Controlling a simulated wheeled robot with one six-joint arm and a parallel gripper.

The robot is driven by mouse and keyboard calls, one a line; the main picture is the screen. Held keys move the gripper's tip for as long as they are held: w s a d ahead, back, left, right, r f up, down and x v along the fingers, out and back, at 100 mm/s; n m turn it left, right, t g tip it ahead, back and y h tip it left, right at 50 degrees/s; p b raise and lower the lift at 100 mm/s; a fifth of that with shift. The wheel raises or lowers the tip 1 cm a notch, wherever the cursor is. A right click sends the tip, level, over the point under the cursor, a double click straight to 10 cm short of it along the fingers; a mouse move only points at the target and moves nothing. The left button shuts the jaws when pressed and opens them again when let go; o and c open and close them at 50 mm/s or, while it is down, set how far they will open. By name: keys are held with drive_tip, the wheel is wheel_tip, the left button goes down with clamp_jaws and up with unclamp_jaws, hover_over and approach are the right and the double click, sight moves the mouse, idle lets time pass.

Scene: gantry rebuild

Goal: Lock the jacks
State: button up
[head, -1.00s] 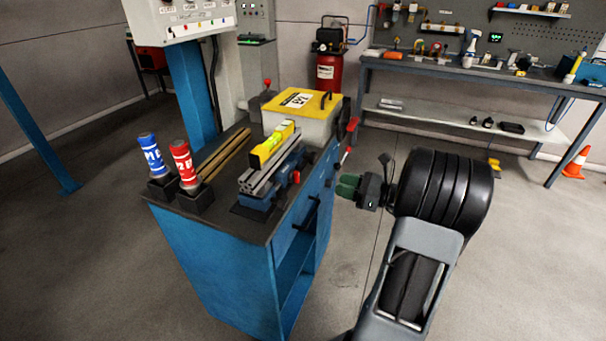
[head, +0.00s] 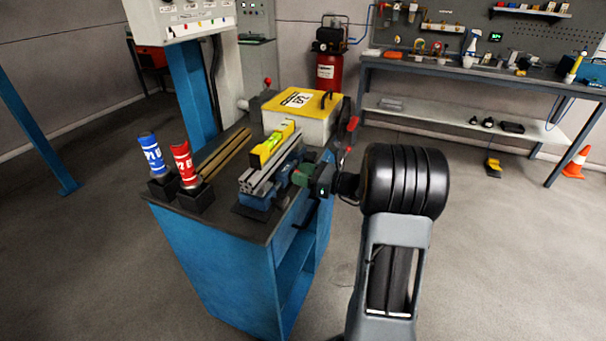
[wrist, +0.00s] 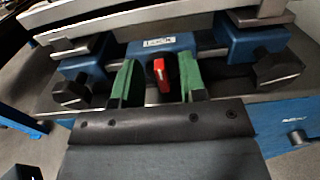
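In the wrist view, a small red lever (wrist: 161,75) sticks out of a black mount at the middle of a blue fixture (wrist: 165,45). Blue jack-like blocks (wrist: 250,42) (wrist: 88,66) with black knobs stand on either side, under metal rails. My gripper (wrist: 158,82) is open, with one green finger on each side of the lever; I cannot tell whether either touches it. In the head view, my gripper (head: 301,175) is at the right side of the fixture (head: 259,199), which carries a metal profile (head: 268,176) and a yellow level (head: 272,146). The lever is hidden there.
The fixture sits on a blue cart (head: 215,265). Blue (head: 151,155) and red (head: 183,160) cylinders stand at its left, beside brown bars (head: 222,153). A yellow-lidded box (head: 299,115) stands behind. A red-tipped handle (head: 351,124) rises near my arm.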

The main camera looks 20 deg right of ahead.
clamp_jaws()
idle(0.3)
drive_tip(key=shift+r, duration=0.1)
drive_tip(key=shift+w+d+f+m+p, duration=0.2)
drive_tip(key=shift+f+m+p, duration=0.05)
drive_tip(key=shift+m+p, duration=2.8)
drive_tip(key=shift+w+d+f+m+p, duration=0.2)
drive_tip(key=shift+f+m+p, duration=0.1)
drive_tip(key=shift+m+p, duration=2.75)
drive_tip(key=shift+w+d+f+m+p, duration=0.15)
drive_tip(key=shift+d+f+m+p, duration=0.1)
drive_tip(key=shift+m+p, duration=2.8)
drive_tip(key=shift+p, duration=0.3)
